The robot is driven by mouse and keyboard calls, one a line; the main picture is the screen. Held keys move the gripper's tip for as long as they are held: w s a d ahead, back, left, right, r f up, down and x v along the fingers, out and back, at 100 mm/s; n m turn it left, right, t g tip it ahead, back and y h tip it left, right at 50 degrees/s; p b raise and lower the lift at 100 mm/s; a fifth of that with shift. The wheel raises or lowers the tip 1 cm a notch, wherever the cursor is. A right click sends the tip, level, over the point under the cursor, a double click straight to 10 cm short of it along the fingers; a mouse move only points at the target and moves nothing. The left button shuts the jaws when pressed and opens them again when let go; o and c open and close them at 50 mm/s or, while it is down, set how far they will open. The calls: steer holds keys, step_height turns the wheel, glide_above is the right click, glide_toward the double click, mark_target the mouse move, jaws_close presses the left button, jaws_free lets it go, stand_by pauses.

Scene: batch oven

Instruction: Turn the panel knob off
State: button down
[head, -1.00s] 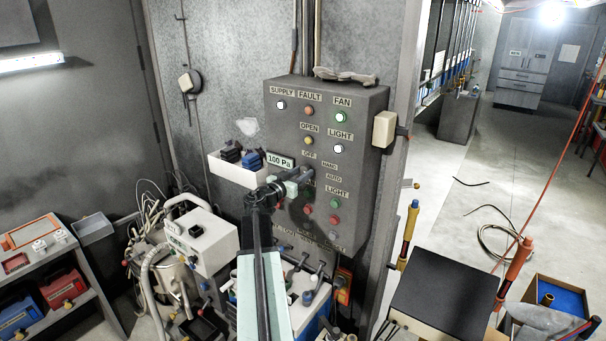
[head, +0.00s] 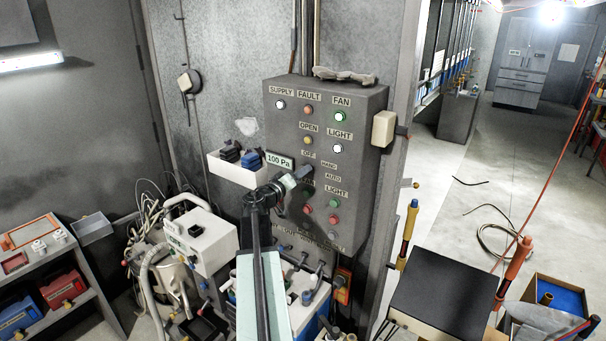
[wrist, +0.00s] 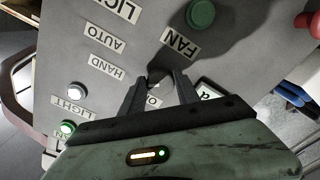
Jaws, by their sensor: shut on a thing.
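The grey control panel (head: 355,110) stands ahead of me, with OFF, HAND and AUTO labels around the panel knob. My gripper (head: 305,172) reaches to the panel face at these labels and largely covers the knob in the head view. In the wrist view my gripper (wrist: 160,79) has its two dark fingers shut on the panel knob (wrist: 157,73), a small dark shape between the tips. Which label the knob points to cannot be told.
Lit lamps and coloured buttons surround the knob, including a green button (wrist: 201,13) near the fingers. A 100 Pa display (head: 280,160) and a white bin (head: 232,172) sit left of the gripper. A pale box (head: 383,129) juts from the panel's right side.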

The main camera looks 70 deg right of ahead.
steer(key=n, duration=1.1)
steer(key=shift+a+r, duration=0.1)
steer(key=shift+a, duration=0.1)
stand_by(0.5)
steer(key=c, duration=0.9)
jaws_free()
